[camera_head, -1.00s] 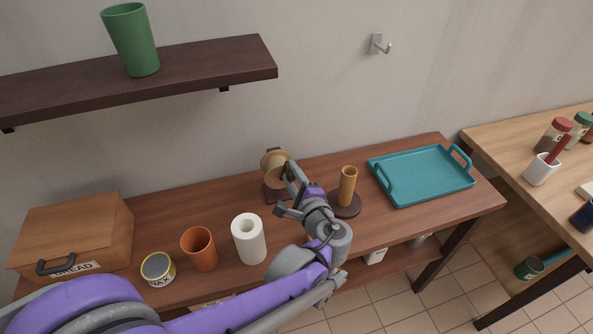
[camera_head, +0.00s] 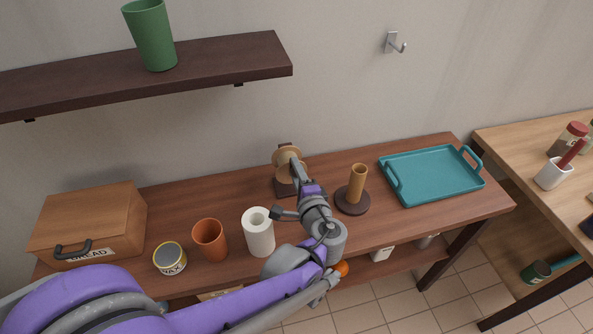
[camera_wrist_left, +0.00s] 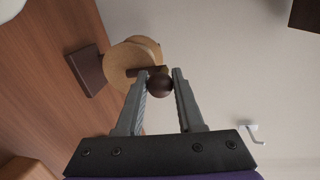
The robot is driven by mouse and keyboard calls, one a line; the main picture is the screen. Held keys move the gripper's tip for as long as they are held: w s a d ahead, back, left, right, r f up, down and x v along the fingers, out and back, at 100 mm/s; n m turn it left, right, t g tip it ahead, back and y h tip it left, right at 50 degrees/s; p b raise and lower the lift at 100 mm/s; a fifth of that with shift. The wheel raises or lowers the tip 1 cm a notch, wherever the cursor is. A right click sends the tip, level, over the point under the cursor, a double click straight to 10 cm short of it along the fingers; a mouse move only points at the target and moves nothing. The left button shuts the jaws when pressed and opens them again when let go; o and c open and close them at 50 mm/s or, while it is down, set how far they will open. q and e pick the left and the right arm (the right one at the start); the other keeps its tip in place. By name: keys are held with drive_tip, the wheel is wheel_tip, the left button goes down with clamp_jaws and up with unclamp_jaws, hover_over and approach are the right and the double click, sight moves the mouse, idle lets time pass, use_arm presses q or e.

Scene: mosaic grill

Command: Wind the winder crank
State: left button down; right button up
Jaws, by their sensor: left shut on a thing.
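The winder (camera_head: 287,189) stands on the brown table near the wall, with a tan round drum and a dark base. In the left wrist view its drum (camera_wrist_left: 128,62) shows just beyond my fingers, and its dark base (camera_wrist_left: 88,70) is to the left. The crank's dark round knob (camera_wrist_left: 159,84) is between the fingertips of my left gripper (camera_wrist_left: 160,76). My left gripper (camera_head: 294,164) is shut on the knob, in front of the drum. In the head view the gripper and arm partly hide the winder. My right gripper is not in view.
A white roll (camera_head: 259,236), an orange cup (camera_head: 210,240), a wax tin (camera_head: 170,260) and a bread box (camera_head: 92,222) stand left of my arm. A wooden post on a dark base (camera_head: 352,202) and a teal tray (camera_head: 432,176) are to the right. A shelf (camera_head: 220,70) hangs above.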

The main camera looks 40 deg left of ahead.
use_arm(q)
drive_tip(key=c, duration=0.5)
unclamp_jaws()
drive_tip(key=v, duration=1)
drive_tip(key=shift+s+d+r+p, duration=0.1)
drive_tip(key=shift+s+d+p, duration=0.15)
drive_tip(key=shift+s+p, duration=0.1)
